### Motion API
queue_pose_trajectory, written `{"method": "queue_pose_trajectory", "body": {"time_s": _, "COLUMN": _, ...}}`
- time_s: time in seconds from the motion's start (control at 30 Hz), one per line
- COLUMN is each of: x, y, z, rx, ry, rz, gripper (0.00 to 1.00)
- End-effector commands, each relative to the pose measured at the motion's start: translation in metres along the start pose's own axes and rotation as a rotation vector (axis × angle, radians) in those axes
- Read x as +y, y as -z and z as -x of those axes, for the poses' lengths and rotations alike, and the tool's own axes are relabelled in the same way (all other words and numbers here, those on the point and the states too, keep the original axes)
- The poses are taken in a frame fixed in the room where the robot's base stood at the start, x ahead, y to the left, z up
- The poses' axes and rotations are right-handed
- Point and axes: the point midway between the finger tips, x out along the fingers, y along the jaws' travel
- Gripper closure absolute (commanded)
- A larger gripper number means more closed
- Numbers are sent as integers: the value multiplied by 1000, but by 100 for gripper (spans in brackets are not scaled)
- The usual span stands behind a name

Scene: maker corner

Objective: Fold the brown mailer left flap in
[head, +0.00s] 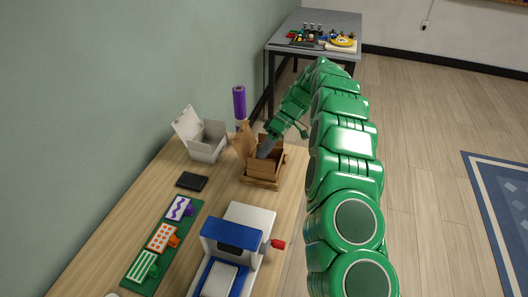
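The brown mailer (262,179) is an open cardboard box at the far right part of the wooden table. Its left flap (241,144) stands up at the left side, tilted outward. A lower brown panel shows at its front edge. My gripper (263,153) comes down from the upper right, with its grey tip over or inside the box's opening, to the right of the left flap. The tip is small and partly hidden, so I cannot tell whether it touches the box or whether its fingers are apart.
A white open box (208,147) stands left of the mailer, with a purple roll (239,103) behind. A black flat item (192,181), a green board (150,262) with pattern tiles, and a white-blue machine (236,244) with a red knob lie nearer. The wall bounds the left side.

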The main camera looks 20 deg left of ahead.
Motion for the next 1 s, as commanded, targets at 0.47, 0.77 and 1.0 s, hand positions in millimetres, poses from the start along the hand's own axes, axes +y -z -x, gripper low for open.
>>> {"method": "queue_pose_trajectory", "body": {"time_s": 0.47, "x": -39, "y": -9, "z": 11, "rx": 2, "ry": -1, "rz": 1, "gripper": 72}}
{"method": "queue_pose_trajectory", "body": {"time_s": 0.77, "x": -62, "y": -19, "z": 12, "rx": 2, "ry": 0, "rz": 1, "gripper": 72}}
{"method": "queue_pose_trajectory", "body": {"time_s": 1.0, "x": -79, "y": -30, "z": 9, "rx": 2, "ry": 1, "rz": 0, "gripper": 72}}
